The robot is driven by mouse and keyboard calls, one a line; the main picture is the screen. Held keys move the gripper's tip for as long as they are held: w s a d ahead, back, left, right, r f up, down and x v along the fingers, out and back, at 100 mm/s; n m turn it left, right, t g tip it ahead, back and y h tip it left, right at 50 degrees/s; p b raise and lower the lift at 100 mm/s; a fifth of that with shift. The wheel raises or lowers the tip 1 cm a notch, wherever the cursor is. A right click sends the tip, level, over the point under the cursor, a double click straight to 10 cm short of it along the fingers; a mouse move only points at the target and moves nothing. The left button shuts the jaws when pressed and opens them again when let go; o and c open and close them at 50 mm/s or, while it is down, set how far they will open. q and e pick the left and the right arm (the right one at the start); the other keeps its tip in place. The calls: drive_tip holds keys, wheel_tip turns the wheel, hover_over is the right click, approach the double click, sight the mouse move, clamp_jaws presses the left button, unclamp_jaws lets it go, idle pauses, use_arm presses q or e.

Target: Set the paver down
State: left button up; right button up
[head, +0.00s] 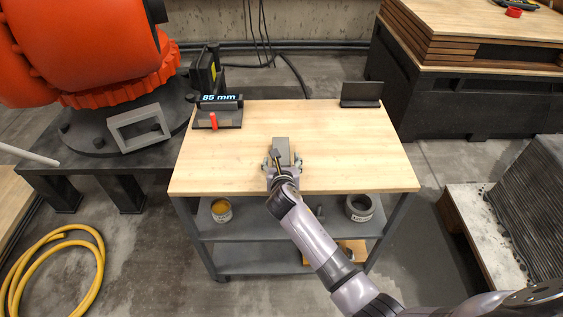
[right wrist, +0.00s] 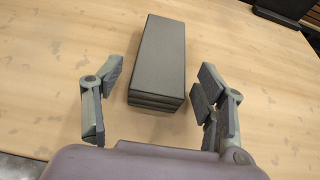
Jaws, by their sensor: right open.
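The paver (head: 281,146) is a grey block lying flat on the wooden top of the cart (head: 345,150), near the middle of the front half. In the right wrist view the paver (right wrist: 160,58) lies ahead of and between the fingers. My right gripper (head: 281,163) is open at the paver's near end. In the right wrist view the right gripper (right wrist: 154,90) shows a gap on the left between finger and paver, and the right finger is close to the paver's near corner. My left gripper is not in view.
A device reading "85 mm" (head: 220,101) with a red part stands at the table's back left. A dark stand (head: 361,94) is at the back right. An orange robot (head: 85,50) stands left. The tabletop's right side is clear.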

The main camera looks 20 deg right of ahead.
drive_tip(key=shift+r, duration=0.1)
drive_tip(key=v, duration=1.2)
drive_tip(key=s+d+f+m+g+y, duration=0.1)
drive_tip(key=s+f+m+g, duration=0.5)
drive_tip(key=f, duration=1.1)
drive_tip(key=s+d+f+m+g+y, duration=0.1)
drive_tip(key=s+f+m+y, duration=0.1)
drive_tip(key=s+f+m, duration=1.05)
drive_tip(key=s+d+f+m+g, duration=0.1)
drive_tip(key=s+f+m, duration=0.3)
drive_tip(key=s, duration=0.5)
drive_tip(key=s+d+f+m+g, duration=0.2)
drive_tip(key=s+f+m, duration=0.2)
drive_tip(key=s+f, duration=0.4)
drive_tip(key=s+d+f+m+g, duration=0.2)
drive_tip(key=s+f+m, duration=0.2)
drive_tip(key=s, duration=0.7)
wheel_tip(320, 180, down, 3)
drive_tip(key=shift+s+d+r+y+p, duration=0.1)
drive_tip(key=shift+s+d+y+p, duration=0.05)
drive_tip(key=shift+s+y+p, duration=0.25)
drive_tip(key=shift+c, duration=0.4)
